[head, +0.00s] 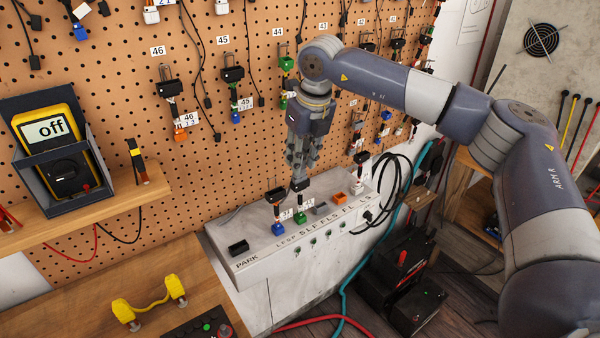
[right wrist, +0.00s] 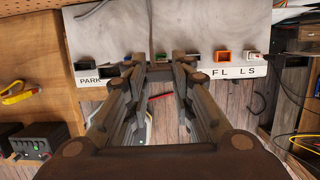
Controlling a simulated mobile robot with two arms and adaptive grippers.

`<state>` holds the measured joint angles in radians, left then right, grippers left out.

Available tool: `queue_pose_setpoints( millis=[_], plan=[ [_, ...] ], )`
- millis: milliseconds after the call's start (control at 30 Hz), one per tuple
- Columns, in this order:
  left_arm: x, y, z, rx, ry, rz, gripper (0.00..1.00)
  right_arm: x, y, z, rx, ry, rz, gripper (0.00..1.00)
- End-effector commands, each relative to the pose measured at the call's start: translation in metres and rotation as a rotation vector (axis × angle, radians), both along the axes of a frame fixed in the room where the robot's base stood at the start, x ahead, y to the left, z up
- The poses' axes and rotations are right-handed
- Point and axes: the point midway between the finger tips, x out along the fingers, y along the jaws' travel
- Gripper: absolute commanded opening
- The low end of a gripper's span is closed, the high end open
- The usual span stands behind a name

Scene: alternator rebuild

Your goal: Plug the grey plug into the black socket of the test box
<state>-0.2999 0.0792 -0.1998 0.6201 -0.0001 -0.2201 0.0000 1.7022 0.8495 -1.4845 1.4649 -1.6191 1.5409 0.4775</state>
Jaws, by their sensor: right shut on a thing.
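The test box (head: 262,262) is a long pale box below the pegboard with a row of coloured sockets on top. Its black socket (head: 238,247) is at the left end by the PARK label and looks empty; it also shows in the right wrist view (right wrist: 88,64). My right gripper (head: 300,180) points down above the box, over the blue (head: 278,229) and green (head: 300,217) pieces. It is shut on a dark plug-like piece (head: 301,186); its colour and lower end are unclear. A grey piece (head: 320,209) sits right of the green one. My left gripper is not in view.
Several plugs hang on the pegboard (head: 120,100) close behind the box. An orange socket (head: 340,198) is near the right end. Black cables (head: 392,180) loop there. A meter (head: 55,140) stands on a shelf at left, with a yellow-ended tool (head: 150,298) below.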

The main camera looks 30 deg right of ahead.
Motion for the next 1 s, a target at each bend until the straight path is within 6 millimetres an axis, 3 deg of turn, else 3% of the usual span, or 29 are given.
queue_pose_setpoints(
  millis=[1000],
  plan=[
    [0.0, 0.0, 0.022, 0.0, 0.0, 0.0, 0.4, 0.0, 0.0, 0.034, -0.001, 0.001, 0.001, 0.04]
  ],
)
